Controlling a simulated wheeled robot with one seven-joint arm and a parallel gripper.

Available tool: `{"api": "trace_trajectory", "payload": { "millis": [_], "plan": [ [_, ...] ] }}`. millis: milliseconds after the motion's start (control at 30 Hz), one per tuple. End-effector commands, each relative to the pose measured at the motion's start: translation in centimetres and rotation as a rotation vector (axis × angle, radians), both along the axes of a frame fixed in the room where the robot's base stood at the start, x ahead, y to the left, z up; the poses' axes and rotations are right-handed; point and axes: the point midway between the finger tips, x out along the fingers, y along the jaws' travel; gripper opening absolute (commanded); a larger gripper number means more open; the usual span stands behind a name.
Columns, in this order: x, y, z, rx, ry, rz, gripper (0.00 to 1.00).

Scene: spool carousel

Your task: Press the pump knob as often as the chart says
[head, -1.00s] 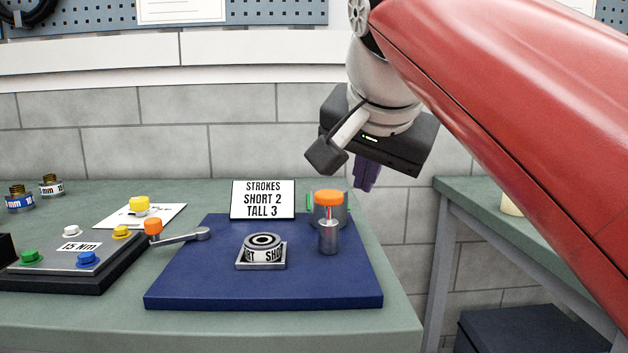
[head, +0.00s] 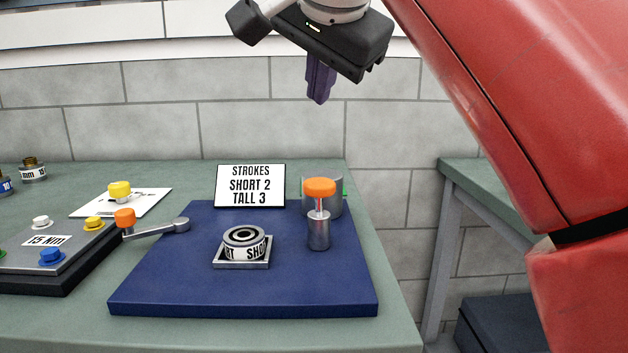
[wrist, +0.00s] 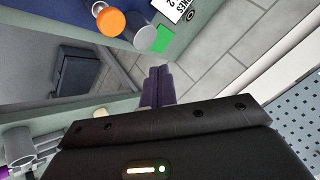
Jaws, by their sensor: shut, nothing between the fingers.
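The pump knob (head: 320,187) is an orange cap on a thin rod above a silver cylinder (head: 319,231), on the right of the blue board (head: 180,285). It also shows in the wrist view (wrist: 107,20). The chart (head: 250,186) stands behind and reads STROKES, SHORT 2, TALL 3. A low spool (head: 244,242) with a label partly reading SHO sits in a square metal holder in the middle of the board. My gripper (head: 319,100) is shut and empty, well above the knob and apart from it. Its purple fingers show in the wrist view (wrist: 158,88).
A grey cylinder (head: 336,197) with a green part stands behind the pump. A crank with an orange handle (head: 125,218) lies at the board's left edge. A button box (head: 48,250) marked 15 Nm is further left. The air around my gripper is clear.

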Motion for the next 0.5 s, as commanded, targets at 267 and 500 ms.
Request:
{"api": "trace_trajectory", "payload": {
  "millis": [267,500],
  "plan": [
    [-0.1,0.0,-3.9,0.0,0.0,0.0,0.0],
    [0.0,0.0,-7.0,0.0,0.0,0.0,0.0]
  ]
}}
